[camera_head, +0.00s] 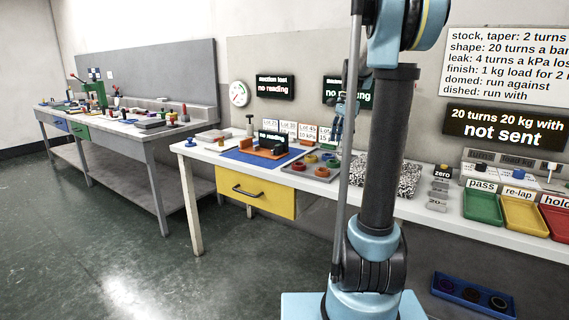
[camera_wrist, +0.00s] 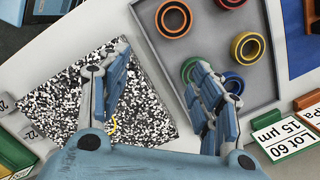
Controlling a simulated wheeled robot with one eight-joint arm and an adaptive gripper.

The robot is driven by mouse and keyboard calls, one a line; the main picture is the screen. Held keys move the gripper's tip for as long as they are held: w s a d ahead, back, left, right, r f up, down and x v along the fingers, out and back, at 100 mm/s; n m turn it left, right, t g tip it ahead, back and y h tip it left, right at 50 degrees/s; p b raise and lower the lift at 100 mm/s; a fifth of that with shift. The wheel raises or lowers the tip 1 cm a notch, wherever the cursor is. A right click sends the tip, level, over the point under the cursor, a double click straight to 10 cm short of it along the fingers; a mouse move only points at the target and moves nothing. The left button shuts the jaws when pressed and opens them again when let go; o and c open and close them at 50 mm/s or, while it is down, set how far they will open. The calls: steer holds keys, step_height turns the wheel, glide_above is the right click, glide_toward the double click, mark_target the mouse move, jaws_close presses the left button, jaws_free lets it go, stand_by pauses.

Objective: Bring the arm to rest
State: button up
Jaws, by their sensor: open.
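My arm (camera_head: 385,160) stands upright in the middle of the head view and hides part of the bench behind it. My gripper (camera_wrist: 160,105) is open, with its two fingers spread apart and nothing between them. In the wrist view it hangs over the bench, between a black-and-white speckled plate (camera_wrist: 85,90) and a grey tray (camera_wrist: 215,50) of coloured rings. In the head view the gripper is small and partly hidden behind my arm.
The white bench (camera_head: 430,212) carries the speckled plate (camera_head: 390,178), a blue mat (camera_head: 240,158) and green, yellow and red trays, with the green one (camera_head: 481,206) leftmost. A yellow drawer (camera_head: 256,194) is below. The floor (camera_head: 130,265) at left is clear.

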steer(key=s+a+f+n, duration=0.1)
steer(key=s+f+n, duration=0.4)
steer(key=s, duration=0.6)
steer(key=s+a+f+n+t+h, duration=0.1)
steer(key=s+f+n, duration=0.4)
steer(key=s+f, duration=0.3)
steer(key=s+a+f+n+t, duration=0.1)
steer(key=s+f+n, duration=0.4)
steer(key=s, duration=0.9)
steer(key=shift+s+f+h, duration=0.3)
steer(key=shift+s+f, duration=0.1)
steer(key=shift+f, duration=0.4)
steer(key=shift+w+f, duration=0.2)
steer(key=shift+w, duration=0.25)
